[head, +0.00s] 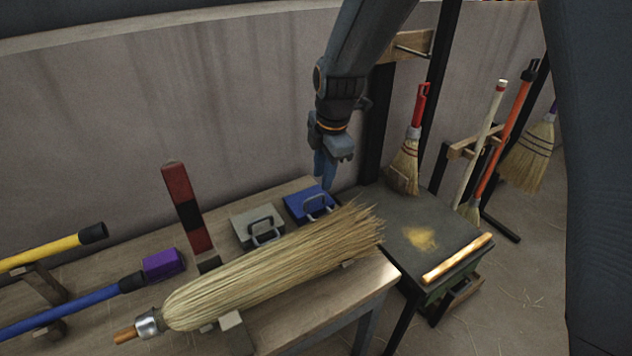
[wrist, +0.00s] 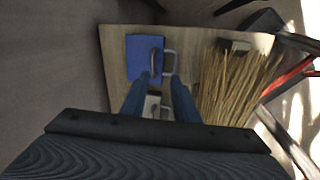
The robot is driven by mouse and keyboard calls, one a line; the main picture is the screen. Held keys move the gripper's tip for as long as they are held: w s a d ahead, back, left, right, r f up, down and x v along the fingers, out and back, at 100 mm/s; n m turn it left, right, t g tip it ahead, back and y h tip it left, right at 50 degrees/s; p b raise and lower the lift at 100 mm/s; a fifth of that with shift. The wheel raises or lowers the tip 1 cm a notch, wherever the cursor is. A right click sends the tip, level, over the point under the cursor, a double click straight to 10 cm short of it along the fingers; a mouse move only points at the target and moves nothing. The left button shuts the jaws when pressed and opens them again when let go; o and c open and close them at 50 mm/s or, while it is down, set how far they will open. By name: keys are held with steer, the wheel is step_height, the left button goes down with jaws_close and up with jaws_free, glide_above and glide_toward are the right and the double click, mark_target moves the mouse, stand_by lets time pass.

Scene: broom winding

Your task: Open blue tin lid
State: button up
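The blue tin (head: 299,204) stands on the wooden bench, with its lid down and a grey loop handle (head: 317,202) on its near side. In the wrist view the blue tin (wrist: 138,52) lies ahead of my fingers, its handle (wrist: 156,62) at its right edge. My gripper (head: 325,186) hangs pointing down above the back right of the tin in the head view. The wrist view shows the two blue fingers (wrist: 159,85) apart, with nothing held between them. Any contact with the tin cannot be told.
A grey tin (head: 250,218) with a handle sits left of the blue one. A large straw broom head (head: 270,265) lies just in front of both tins. A red and black post (head: 185,205) stands left. A dark-topped stand (head: 400,225) is to the right.

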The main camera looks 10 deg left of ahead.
mark_target(314, 197)
steer(key=shift+n, duration=0.6)
steer(key=shift+w+a+f+p, duration=0.35)
steer(key=shift+a+f+p, duration=0.05)
steer(key=shift+f, duration=0.9)
steer(key=shift+w+a+f+p, duration=0.4)
steer(key=shift+f, duration=0.95)
steer(key=shift+w+a+f+p, duration=0.35)
steer(key=shift+a+f+p, duration=0.05)
steer(key=shift+f, duration=0.9)
jaws_close()
